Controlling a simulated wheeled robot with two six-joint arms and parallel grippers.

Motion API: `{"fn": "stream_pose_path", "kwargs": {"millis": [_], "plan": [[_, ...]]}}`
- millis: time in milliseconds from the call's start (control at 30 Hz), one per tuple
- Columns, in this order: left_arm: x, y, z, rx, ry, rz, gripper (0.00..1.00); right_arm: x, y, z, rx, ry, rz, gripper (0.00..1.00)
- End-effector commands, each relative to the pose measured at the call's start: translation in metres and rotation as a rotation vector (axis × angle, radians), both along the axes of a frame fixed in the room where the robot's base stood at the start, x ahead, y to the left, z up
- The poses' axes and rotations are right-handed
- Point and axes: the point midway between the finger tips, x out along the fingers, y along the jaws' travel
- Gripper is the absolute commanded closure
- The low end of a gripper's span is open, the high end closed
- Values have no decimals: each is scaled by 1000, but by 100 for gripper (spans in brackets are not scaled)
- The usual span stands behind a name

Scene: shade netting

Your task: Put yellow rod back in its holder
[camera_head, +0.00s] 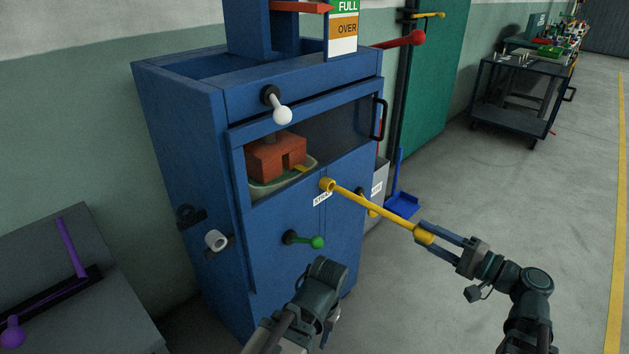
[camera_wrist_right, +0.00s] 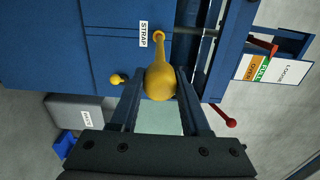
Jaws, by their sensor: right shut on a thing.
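The yellow rod (camera_head: 382,213) has a rounded knob at its near end and a ring-like yellow end (camera_head: 327,185) by the STRAP label on the blue cabinet's front. My right gripper (camera_head: 425,234) is shut on the knob end and holds the rod out from the cabinet, slanting toward it. The rod also shows in the right wrist view (camera_wrist_right: 160,82), its knob between the two fingers. I cannot tell whether the ring-like end is part of the rod or a holder on the cabinet, nor whether it touches. My left arm shows at bottom centre, but its fingertips do not.
The blue cabinet (camera_head: 280,240) has a white-knobbed lever (camera_head: 282,116), a green-knobbed lever (camera_head: 316,242) and an open bay with a reddish block (camera_head: 277,160). A red-knobbed lever (camera_head: 416,38) sticks out at upper right. A purple rod (camera_head: 70,247) stands left.

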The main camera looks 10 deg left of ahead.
Motion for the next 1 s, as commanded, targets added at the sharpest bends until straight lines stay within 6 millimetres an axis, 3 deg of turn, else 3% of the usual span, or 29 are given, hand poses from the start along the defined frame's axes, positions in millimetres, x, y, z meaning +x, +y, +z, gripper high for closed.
{"fn": "stream_pose_path", "kwargs": {"millis": [400,1000], "plan": [[0,0,0,0,0,0,50,-11,-14,0,0,0,-1,100],[0,0,0,0,0,0,50,-11,-15,0,0,0,0,100]]}}
